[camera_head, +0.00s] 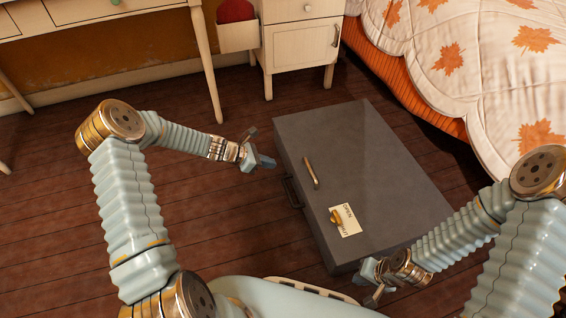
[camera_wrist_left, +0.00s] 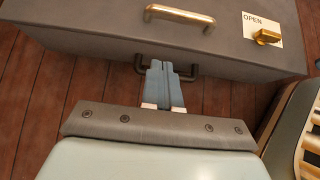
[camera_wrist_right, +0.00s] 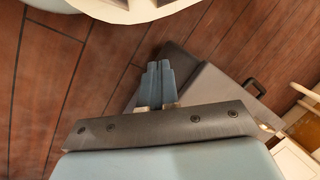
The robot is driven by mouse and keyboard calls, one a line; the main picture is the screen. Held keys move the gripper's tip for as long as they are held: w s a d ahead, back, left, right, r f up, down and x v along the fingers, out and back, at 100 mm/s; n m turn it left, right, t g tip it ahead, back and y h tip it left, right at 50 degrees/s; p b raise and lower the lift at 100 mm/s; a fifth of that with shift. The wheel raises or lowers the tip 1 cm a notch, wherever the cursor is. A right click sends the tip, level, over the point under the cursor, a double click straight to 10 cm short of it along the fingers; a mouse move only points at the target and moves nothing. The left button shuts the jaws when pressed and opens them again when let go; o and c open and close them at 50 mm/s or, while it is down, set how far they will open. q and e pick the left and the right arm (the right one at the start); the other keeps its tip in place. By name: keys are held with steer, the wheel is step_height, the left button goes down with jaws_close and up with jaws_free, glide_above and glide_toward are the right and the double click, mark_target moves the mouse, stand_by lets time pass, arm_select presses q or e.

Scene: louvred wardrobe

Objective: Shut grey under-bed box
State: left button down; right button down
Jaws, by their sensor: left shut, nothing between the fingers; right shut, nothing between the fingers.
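The grey under-bed box (camera_head: 375,160) lies on the floor with its lid flat on top; no gap under the lid shows. A brass handle (camera_head: 311,173) and a label with a brass latch (camera_head: 337,216) are on the lid. The label reads OPEN in the left wrist view (camera_wrist_left: 252,18). A dark handle (camera_head: 292,191) is on the box's side. My left gripper (camera_head: 266,162) is shut and empty, beside the box's left edge; in its wrist view its tips overlap the dark handle (camera_wrist_left: 196,70), contact unclear. My right gripper (camera_head: 372,291) is shut and empty near the box's close corner.
A bed with a leaf-patterned quilt (camera_head: 480,50) stands right of the box. A cream drawer unit (camera_head: 303,45) and desk (camera_head: 202,60) stand behind, with a red thing (camera_head: 235,10) in an open compartment. Wooden floor (camera_head: 60,210) on the left is clear.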

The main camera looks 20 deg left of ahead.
arm_select(q)
steer(key=b+x, duration=0.1)
steer(key=x, duration=0.8)
steer(key=shift+s, duration=0.15)
steer(key=shift+w+d+r, duration=0.2)
steer(key=shift+w+d, duration=0.15)
steer(key=shift+d, duration=0.15)
steer(key=shift+w+d+r, duration=0.2)
steer(key=shift+w+d, duration=0.1)
steer(key=shift+d, duration=0.15)
steer(key=shift+w+d+r, duration=0.1)
steer(key=shift+w+d, duration=0.2)
steer(key=shift+d, duration=0.15)
